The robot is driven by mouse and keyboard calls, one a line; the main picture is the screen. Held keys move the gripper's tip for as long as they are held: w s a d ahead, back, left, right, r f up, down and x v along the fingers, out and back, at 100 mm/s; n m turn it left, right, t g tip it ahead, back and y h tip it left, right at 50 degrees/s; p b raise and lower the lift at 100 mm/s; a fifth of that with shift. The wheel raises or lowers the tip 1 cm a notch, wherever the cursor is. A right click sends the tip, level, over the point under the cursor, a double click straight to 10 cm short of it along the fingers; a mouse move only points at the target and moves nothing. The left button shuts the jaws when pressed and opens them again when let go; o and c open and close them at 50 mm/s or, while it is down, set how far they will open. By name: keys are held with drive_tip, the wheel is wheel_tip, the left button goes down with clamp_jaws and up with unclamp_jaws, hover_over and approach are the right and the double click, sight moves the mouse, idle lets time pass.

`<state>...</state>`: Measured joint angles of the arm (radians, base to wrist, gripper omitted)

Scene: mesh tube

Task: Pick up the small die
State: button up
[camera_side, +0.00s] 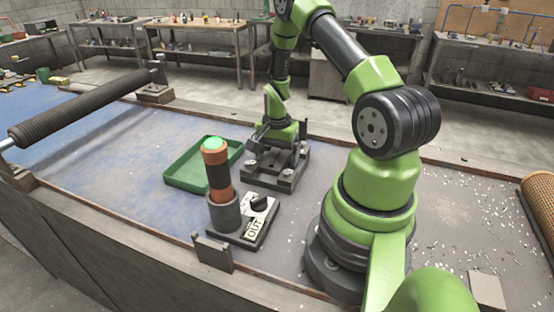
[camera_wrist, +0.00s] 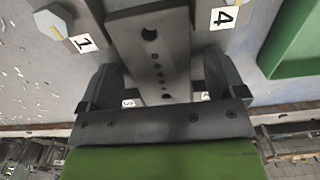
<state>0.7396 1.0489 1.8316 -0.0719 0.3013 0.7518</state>
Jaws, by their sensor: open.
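No thing is clearly recognisable as the small die. A grey metal bar with a row of holes of different sizes (camera_wrist: 150,50) lies between my gripper's fingers in the wrist view. I cannot tell whether the bar is the die or whether the fingers touch it. My gripper (camera_side: 275,133) points down, low over a dark base plate (camera_side: 262,176) in the side view. In the wrist view my gripper (camera_wrist: 162,75) has its two dark fingers apart, one on each side of the bar.
A green tray (camera_side: 185,172) lies left of the base plate. A button post (camera_side: 217,172) stands in front on a panel marked OUT (camera_side: 254,226). A bolt head by label 1 (camera_wrist: 55,20) is near the bar. The blue table at left is mostly clear.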

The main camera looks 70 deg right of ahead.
drive_tip(key=c, duration=1.4)
drive_tip(key=shift+r, duration=0.1)
